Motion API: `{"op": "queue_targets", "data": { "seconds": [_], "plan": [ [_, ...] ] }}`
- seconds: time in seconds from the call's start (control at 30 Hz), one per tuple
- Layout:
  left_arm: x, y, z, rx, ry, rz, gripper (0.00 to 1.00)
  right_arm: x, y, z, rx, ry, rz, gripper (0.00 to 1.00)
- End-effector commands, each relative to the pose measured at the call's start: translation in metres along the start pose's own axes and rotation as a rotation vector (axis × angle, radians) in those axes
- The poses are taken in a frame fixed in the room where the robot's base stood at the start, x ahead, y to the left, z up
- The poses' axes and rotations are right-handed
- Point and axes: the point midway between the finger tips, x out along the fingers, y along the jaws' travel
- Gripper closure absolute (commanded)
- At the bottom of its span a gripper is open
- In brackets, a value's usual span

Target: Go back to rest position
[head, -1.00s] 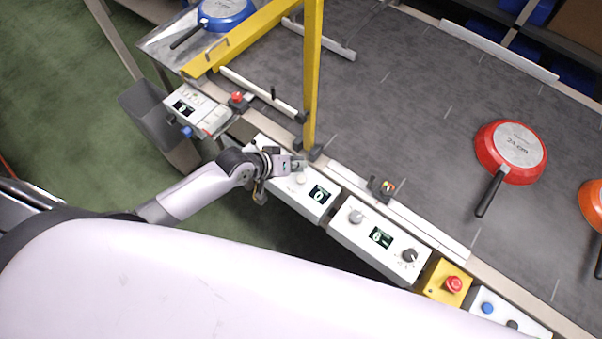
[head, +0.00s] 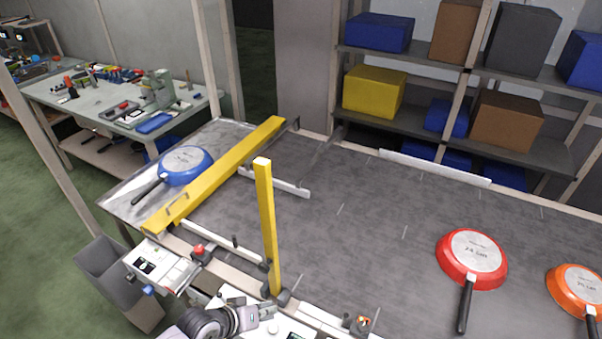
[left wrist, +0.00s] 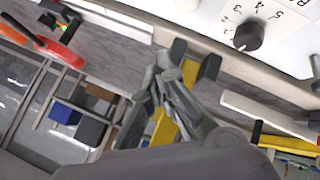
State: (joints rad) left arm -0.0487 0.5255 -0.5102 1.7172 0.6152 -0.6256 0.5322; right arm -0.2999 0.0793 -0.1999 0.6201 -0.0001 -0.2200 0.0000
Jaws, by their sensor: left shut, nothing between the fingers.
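My left gripper (head: 262,312) is at the bottom of the head view, just above the white control boxes on the conveyor's near edge. In the left wrist view its fingers (left wrist: 190,65) are shut with nothing between them. A white control panel with a black knob (left wrist: 248,36) is near the fingertips there; I cannot tell whether they touch it. My right gripper shows in neither view.
A yellow gate (head: 268,225) stands over the grey conveyor (head: 350,220). A blue pan (head: 186,164) lies beyond it at the left end. A red pan (head: 472,258) and an orange pan (head: 577,289) lie on the right. A grey bin (head: 108,275) stands at the near left.

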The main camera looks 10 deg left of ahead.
Motion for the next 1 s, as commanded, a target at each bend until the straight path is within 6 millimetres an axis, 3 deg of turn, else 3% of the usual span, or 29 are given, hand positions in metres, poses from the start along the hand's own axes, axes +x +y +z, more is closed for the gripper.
{"op": "queue_targets", "data": {
  "seconds": [0.2,0.3,0.4,0.9,0.97,1.0],
  "plan": [
    [-0.011,0.02,0.019,0.063,-0.036,-0.009,1.0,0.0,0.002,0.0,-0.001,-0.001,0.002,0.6],
    [-0.034,0.037,0.039,0.158,-0.082,-0.049,1.0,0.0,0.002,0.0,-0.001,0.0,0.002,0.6],
    [-0.064,0.041,0.053,0.241,-0.123,-0.118,1.0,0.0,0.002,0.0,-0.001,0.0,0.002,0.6],
    [-0.191,0.007,0.092,0.348,-0.311,-0.427,1.0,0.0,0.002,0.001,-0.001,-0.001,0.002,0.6],
    [-0.205,0.003,0.097,0.345,-0.336,-0.46,1.0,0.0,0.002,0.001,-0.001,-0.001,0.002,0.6],
    [-0.2,-0.003,0.101,0.347,-0.346,-0.465,1.0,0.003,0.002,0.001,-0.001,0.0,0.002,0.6]
  ]
}}
